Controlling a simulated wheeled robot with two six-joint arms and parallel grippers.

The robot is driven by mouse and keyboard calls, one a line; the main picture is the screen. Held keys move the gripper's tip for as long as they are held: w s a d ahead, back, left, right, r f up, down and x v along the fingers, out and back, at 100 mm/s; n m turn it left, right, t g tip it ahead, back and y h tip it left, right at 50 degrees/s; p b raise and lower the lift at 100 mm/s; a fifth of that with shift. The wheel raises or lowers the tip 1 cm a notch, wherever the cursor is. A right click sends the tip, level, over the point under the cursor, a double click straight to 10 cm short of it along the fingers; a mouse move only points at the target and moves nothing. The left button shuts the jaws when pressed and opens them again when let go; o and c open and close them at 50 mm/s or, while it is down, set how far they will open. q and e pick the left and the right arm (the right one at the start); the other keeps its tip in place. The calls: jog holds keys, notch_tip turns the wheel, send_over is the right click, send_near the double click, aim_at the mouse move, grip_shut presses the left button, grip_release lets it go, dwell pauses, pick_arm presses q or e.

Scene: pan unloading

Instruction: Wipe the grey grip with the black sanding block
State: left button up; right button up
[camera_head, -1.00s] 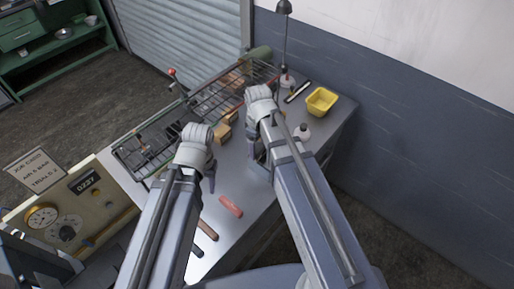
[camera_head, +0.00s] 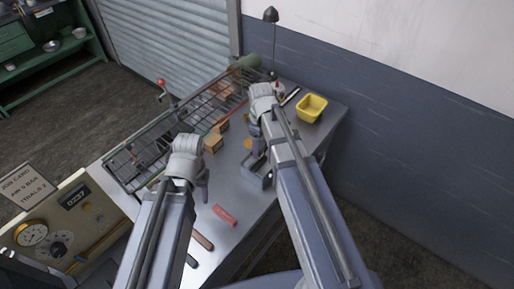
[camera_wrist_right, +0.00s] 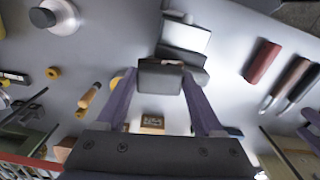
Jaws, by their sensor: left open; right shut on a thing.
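My right gripper (camera_wrist_right: 160,75) is shut on a small black block, the sanding block (camera_wrist_right: 160,82), held between its two purple fingers. In the head view the right gripper (camera_head: 257,145) is above the bench, by a grey open box (camera_head: 262,182). A dark grey grip (camera_wrist_right: 305,87) lies at the right of the right wrist view, beside a brown one (camera_wrist_right: 288,77); I take it for the grey grip. It seems to be the dark handle by the bench's front edge in the head view (camera_head: 192,261). The block is apart from it. My left gripper (camera_head: 205,190) is open and empty above the bench.
A red block (camera_head: 224,215) lies on the bench between the arms and the handles. A wire rack (camera_head: 150,150) runs along the left, with wooden blocks (camera_head: 214,142) beside it. A yellow bin (camera_head: 312,108) and a lamp (camera_head: 271,15) stand at the back.

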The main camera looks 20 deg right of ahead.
jog(key=shift+w+d, duration=0.3)
jog(key=shift+d, duration=0.15)
jog(key=shift+r, duration=0.1)
jog(key=shift+s+a+f, duration=0.1)
jog(key=shift+s+a, duration=0.5)
jog(key=shift+a, duration=0.2)
jog(key=shift+s+a+f, duration=0.1)
jog(key=shift+s+a, duration=0.5)
jog(key=shift+a, duration=0.15)
jog(key=shift+s+a+r, duration=0.1)
jog(key=shift+s+a, duration=0.45)
jog(key=shift+a, duration=0.2)
jog(key=shift+s+a, duration=0.5)
jog(key=shift+a, duration=0.25)
notch_tip(320, 180, up, 6)
jog(key=p, duration=0.6)
